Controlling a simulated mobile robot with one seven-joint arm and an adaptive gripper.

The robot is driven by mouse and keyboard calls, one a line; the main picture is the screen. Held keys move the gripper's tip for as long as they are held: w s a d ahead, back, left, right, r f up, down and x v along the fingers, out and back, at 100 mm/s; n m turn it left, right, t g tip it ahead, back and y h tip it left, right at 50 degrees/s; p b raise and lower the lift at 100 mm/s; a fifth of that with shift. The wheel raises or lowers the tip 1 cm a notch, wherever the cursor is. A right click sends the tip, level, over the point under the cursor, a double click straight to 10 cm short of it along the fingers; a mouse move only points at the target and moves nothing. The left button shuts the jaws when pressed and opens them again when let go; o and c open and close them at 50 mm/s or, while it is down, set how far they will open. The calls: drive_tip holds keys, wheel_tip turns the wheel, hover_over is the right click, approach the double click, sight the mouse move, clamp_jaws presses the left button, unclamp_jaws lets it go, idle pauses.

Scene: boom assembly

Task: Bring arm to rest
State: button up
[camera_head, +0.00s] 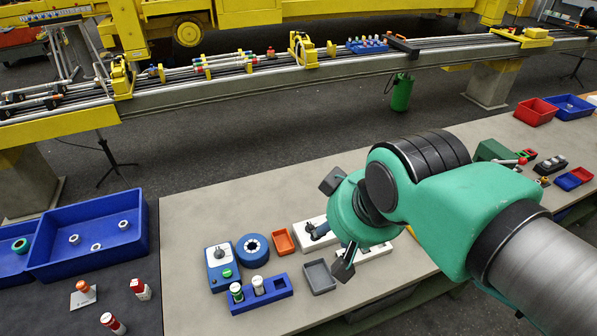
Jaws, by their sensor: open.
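My arm is green with black bands and reaches in from the lower right over the workbench. My gripper (337,228) is at the left end of the arm, above the bench. Two dark finger parts show, one at the upper left and one at the lower left of the green wrist, spread well apart. I see nothing held between them. The wrist partly hides a white holder (309,232) on the bench behind it. I cannot tell the exact height of the gripper above the bench.
Blue bins (90,236) stand left. A boom (230,88) runs behind, across an open floor gap.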

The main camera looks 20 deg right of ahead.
drive_tip(key=shift+f+b, duration=0.85)
drive_tip(key=shift+f, duration=0.2)
idle(0.5)
